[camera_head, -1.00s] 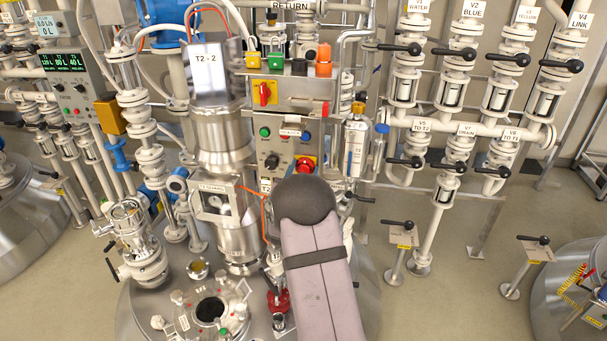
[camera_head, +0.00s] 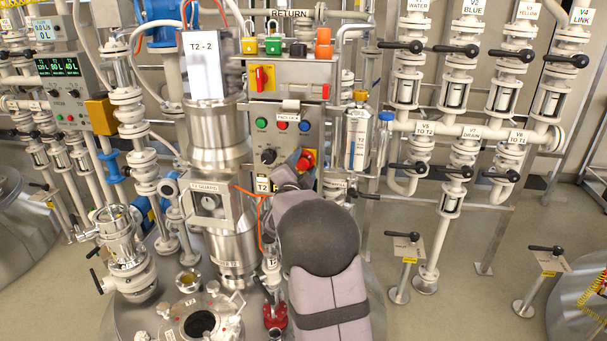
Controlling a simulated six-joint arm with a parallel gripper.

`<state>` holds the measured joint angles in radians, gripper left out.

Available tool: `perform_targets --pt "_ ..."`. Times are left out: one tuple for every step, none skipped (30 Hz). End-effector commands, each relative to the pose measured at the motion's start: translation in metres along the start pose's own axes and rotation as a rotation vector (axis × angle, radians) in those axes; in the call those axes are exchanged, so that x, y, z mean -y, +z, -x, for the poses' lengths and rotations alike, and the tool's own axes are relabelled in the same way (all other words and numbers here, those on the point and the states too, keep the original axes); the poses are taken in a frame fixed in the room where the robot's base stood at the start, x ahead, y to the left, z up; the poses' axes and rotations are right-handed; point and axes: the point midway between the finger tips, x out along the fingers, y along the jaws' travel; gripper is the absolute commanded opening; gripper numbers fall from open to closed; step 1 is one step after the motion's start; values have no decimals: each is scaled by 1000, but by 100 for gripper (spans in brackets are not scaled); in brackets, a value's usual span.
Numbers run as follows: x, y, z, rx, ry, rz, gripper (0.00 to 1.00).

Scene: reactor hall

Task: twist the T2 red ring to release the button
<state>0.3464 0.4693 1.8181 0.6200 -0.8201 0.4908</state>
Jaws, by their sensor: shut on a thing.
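The red ring with its button (camera_head: 306,159) is at the lower right of the grey T2 control panel (camera_head: 262,140), right of a black knob. A T2 label (camera_head: 262,184) sits just below the panel. My arm comes up from the bottom, and its dark round joint hides much of what lies below the panel. My gripper (camera_head: 302,168) is at the ring's lower edge, shut on it. Its fingertips are small and partly hidden, so the exact grip and the ring's turn cannot be made out.
Green, red and blue buttons (camera_head: 282,125) sit above the ring. An orange cable (camera_head: 261,215) hangs left of my arm. The vessel top with an open port (camera_head: 201,324) lies below left.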

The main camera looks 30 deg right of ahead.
Motion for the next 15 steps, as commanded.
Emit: perform_targets --pt "-2 2 0 1 1 -13 22" --pt "-2 1 0 1 1 -19 22" --pt "-2 1 0 1 1 -26 22" --pt "-2 1 0 1 2 -30 22" --pt "-2 1 0 2 2 -33 22" --pt "-1 1 0 2 2 -36 22" --pt "-1 1 0 2 2 -38 22" --pt "-1 0 0 2 2 -39 22" --pt "-1 0 0 2 2 -39 22" --pt "-1 0 0 2 2 -40 22" --pt "-1 0 0 2 2 -39 22" --pt "-1 0 0 2 2 -39 22" --pt "-1 0 0 2 2 -39 22" --pt "-1 0 0 2 2 -39 22" --pt "-1 0 0 2 2 -39 22"
